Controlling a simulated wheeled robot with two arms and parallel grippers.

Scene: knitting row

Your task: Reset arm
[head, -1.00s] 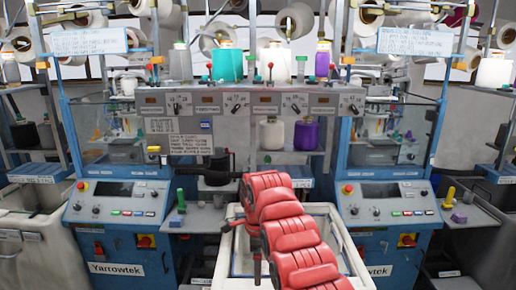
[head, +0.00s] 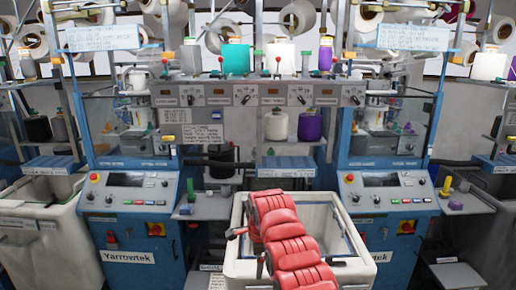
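One of my arms, with red ribbed padding (head: 287,236), rises from the bottom edge right of the middle and leans up to the left. It is in front of a pale open bin (head: 236,271) and covers part of its inside. Small dark parts stick out on the arm's left side, but I cannot make out gripper fingers there. No gripper shows clearly, and nothing is seen held. My other arm does not show.
Two blue knitting machines with control panels (head: 126,193) (head: 383,194) stand left and right of the bin. Another pale bin (head: 40,243) is at left. Shelves between the machines hold yarn cones, such as a teal cone (head: 236,60) and a purple cone (head: 310,125).

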